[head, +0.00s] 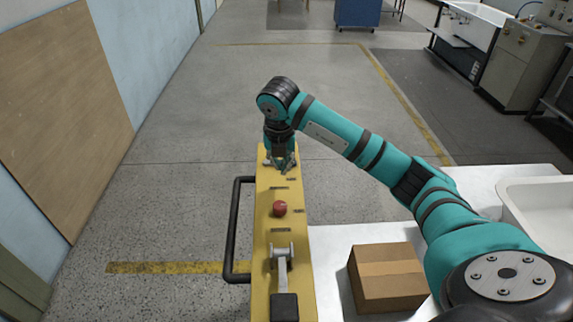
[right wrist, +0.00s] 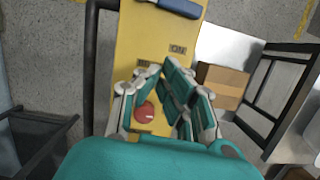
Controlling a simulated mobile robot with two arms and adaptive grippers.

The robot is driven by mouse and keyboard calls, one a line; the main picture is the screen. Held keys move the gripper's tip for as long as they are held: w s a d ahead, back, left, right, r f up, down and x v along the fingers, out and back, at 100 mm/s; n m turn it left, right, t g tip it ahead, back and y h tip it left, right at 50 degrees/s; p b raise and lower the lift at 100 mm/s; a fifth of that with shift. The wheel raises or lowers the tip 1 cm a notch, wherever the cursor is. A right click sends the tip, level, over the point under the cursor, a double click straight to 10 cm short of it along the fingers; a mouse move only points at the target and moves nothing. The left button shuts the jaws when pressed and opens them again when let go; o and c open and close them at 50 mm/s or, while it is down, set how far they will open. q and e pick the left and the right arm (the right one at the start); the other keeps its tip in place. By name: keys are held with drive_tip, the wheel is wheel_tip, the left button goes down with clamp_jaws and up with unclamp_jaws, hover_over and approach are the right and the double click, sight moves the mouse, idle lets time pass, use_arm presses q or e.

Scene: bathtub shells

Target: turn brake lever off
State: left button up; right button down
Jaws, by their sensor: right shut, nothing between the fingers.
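A yellow control panel (head: 264,236) stands in the lower middle of the head view. A grey metal lever (head: 282,264) with a black grip (head: 284,306) sits on its near part, grip toward the bottom of the picture. My right gripper (head: 281,168) is shut and empty over the panel's far end and hides part of it. In the right wrist view its fingers (right wrist: 164,98) lie over the panel, partly around a red button (right wrist: 144,112) in the picture. A dark blue-grey handle (right wrist: 178,7) is cut off at the top; I cannot tell whether it is that lever. My left gripper is not visible.
A black handrail (head: 235,225) runs along the panel's left side. A cardboard box (head: 386,278) stands on a white surface (head: 350,240) to the right. A white tub (head: 540,205) is at the right edge. The floor beyond the panel is clear.

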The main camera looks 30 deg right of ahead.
sight(284, 178)
drive_tip(key=x, duration=0.2)
drive_tip(key=p+x, duration=0.1)
drive_tip(key=x, duration=0.2)
drive_tip(key=shift+s+d+f, duration=0.2)
drive_tip(key=shift+d+f, duration=0.05)
drive_tip(key=shift+d, duration=0.1)
drive_tip(key=w+p, duration=0.1)
drive_tip(key=w+d+p, duration=0.1)
drive_tip(key=shift+w+d+f, duration=0.25)
drive_tip(key=shift+f, duration=0.1)
drive_tip(key=shift+w+d+f, duration=0.15)
drive_tip(key=shift+w+d, duration=0.2)
drive_tip(key=shift+w, duration=0.15)
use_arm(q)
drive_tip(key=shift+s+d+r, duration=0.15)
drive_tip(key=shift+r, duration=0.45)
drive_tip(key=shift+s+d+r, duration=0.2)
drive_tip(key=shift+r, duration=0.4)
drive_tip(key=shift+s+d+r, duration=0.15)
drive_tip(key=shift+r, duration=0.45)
